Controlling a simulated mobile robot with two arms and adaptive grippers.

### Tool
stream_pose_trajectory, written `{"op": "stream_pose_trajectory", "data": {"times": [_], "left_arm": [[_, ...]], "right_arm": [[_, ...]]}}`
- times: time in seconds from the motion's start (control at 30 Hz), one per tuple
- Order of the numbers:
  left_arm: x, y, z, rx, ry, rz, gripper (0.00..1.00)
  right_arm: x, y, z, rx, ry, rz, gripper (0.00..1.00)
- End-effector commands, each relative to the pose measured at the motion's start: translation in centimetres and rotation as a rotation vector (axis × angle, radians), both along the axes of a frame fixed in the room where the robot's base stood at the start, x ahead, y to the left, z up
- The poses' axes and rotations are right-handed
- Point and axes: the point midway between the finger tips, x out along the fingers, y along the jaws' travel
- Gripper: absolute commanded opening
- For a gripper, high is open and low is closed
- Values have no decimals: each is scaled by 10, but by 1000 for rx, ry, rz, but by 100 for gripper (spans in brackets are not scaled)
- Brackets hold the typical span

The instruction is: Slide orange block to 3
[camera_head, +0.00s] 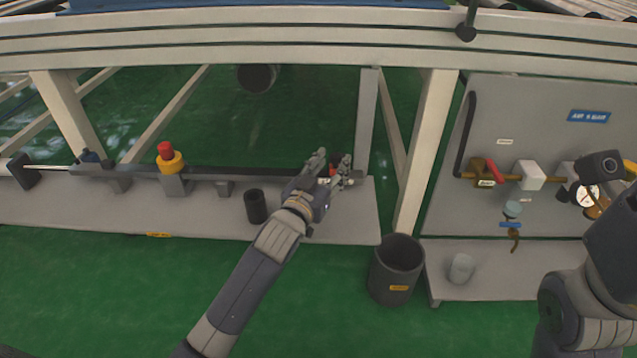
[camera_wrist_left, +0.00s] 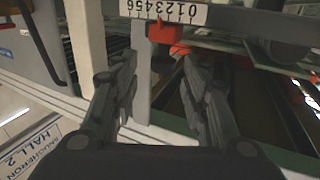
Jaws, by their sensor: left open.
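The orange block (camera_wrist_left: 165,34) sits just under a white number scale (camera_wrist_left: 165,11) in the left wrist view. The scale is partly cut off by the top edge, and I cannot tell exactly which number the block lines up with. My left gripper (camera_wrist_left: 160,95) is open, with one finger on each side of the view and the block beyond, between the fingertips. No contact shows. In the head view my left gripper (camera_head: 340,172) is at the right end of the rail (camera_head: 245,173) and mostly hides the block there. My right arm is at the right edge; its fingers are not visible.
A dark bin (camera_head: 396,270) stands to the right. A valve panel (camera_head: 540,130) is farther right. A pale frame post (camera_head: 425,150) rises right of my gripper.

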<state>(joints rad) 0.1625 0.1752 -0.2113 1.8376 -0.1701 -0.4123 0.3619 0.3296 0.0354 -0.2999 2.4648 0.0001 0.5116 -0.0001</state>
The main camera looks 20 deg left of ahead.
Motion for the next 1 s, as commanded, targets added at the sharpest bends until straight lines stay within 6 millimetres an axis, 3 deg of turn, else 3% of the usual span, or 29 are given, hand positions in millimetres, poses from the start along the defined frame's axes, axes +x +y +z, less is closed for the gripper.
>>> {"op": "stream_pose_trajectory", "data": {"times": [0.2,0.4,0.6,1.0], "left_arm": [[-43,5,-1,0,2,-1,42],[-69,7,-1,0,2,-2,42],[-80,8,0,0,1,-2,42],[-80,8,0,0,0,-2,42]], "right_arm": [[0,0,0,0,0,0,33],[0,0,0,0,0,0,33],[0,0,0,0,0,0,33],[0,0,0,0,0,0,33]]}}
